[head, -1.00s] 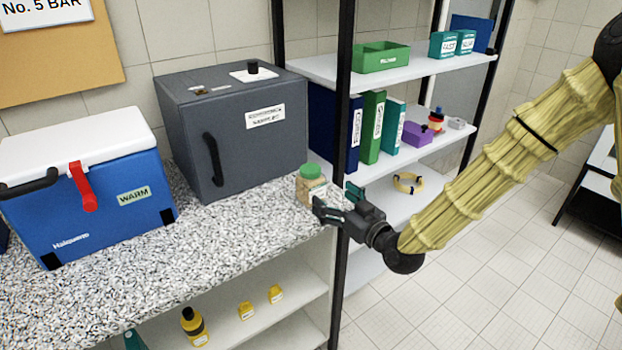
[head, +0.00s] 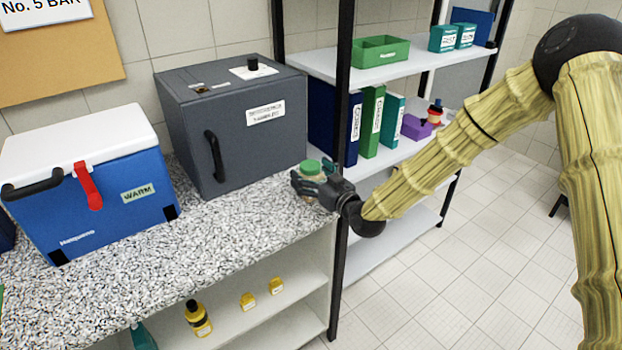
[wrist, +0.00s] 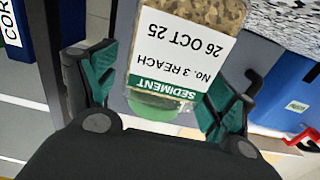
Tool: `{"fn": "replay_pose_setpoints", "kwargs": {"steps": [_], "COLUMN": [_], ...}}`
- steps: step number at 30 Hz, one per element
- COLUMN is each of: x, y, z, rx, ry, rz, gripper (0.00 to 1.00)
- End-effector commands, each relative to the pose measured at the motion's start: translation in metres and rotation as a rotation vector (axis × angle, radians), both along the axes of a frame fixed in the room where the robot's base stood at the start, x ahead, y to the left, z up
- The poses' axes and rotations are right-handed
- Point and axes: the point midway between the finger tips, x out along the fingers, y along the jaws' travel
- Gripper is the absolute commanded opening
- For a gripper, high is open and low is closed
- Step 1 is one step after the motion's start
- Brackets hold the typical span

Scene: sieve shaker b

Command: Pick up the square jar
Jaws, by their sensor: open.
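The square jar (head: 313,170) has a green lid and stands at the right end of the speckled counter, in front of the dark grey cabinet. In the wrist view the jar (wrist: 190,50) appears upside down, with brown grainy contents and a white label reading "SEDIMENT No. 3 REACH 26 OCT 25". My gripper (head: 314,186) is at the jar and partly hides its lower body in the head view. In the wrist view my gripper (wrist: 160,95) is open, with one green-padded finger on each side of the jar. The left finger is apart from it; I cannot tell whether the right one touches.
The dark grey cabinet (head: 240,125) stands close behind the jar. A blue cool box (head: 95,200) with a white lid is at the left on the counter (head: 215,235). A black shelf post (head: 343,100) rises just right of the jar, beside shelves with binders.

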Motion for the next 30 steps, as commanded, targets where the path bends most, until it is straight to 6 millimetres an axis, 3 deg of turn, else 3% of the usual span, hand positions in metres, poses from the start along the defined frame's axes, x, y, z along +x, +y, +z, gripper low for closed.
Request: {"fn": "replay_pose_setpoints", "kwargs": {"steps": [10,20,30], "x": [0.0042,0.0042,0.0046], "y": [0.0036,0.0029,0.003], "z": [-0.0007,-0.0005,0.0029], "rx": [0.0,0.0,0.0], "ry": [0.0,0.0,-0.002], "rz": [0.0,0.0,0.0], "gripper": [0.82,0.22,0.21]}}
